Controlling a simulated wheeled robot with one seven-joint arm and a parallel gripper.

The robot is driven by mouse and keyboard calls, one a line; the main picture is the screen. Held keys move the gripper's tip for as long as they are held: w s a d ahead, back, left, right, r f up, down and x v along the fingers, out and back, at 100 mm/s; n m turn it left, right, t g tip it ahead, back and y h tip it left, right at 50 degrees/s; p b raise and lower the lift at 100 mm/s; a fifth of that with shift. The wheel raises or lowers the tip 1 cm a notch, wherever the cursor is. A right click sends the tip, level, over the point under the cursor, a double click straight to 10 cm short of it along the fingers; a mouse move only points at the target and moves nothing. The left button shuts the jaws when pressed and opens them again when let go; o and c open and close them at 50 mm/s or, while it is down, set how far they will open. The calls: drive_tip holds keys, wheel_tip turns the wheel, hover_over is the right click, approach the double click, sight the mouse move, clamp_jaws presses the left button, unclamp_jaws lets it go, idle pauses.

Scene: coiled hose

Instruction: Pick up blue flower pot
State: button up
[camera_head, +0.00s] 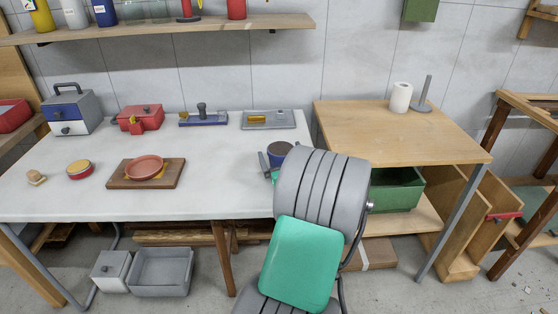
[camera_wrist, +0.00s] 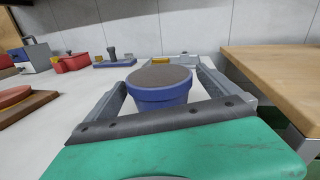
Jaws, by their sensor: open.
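The blue flower pot (camera_wrist: 159,90) stands upright on the white table, with a brown top surface, between the two fingers of my gripper (camera_wrist: 165,82) in the wrist view. The fingers are open, one on each side of the pot, and I see a gap on each side. In the head view the pot (camera_head: 279,152) shows only in part near the table's right end, behind my grey and green arm. My gripper (camera_head: 268,163) is mostly hidden there, with one grey finger showing left of the pot.
The white table (camera_head: 90,195) also holds a terracotta dish (camera_head: 146,166) on a brown board, a red box (camera_head: 140,118), a blue-based tool (camera_head: 203,118) and a grey tray (camera_head: 268,121). A wooden table (camera_head: 400,130) stands close on the right. The table around the pot looks clear.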

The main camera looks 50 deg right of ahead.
drive_tip(key=x, duration=0.3)
drive_tip(key=shift+d, duration=0.1)
drive_tip(key=c, duration=1.5)
drive_tip(key=shift+c, duration=0.7)
drive_tip(key=shift+r, duration=0.1)
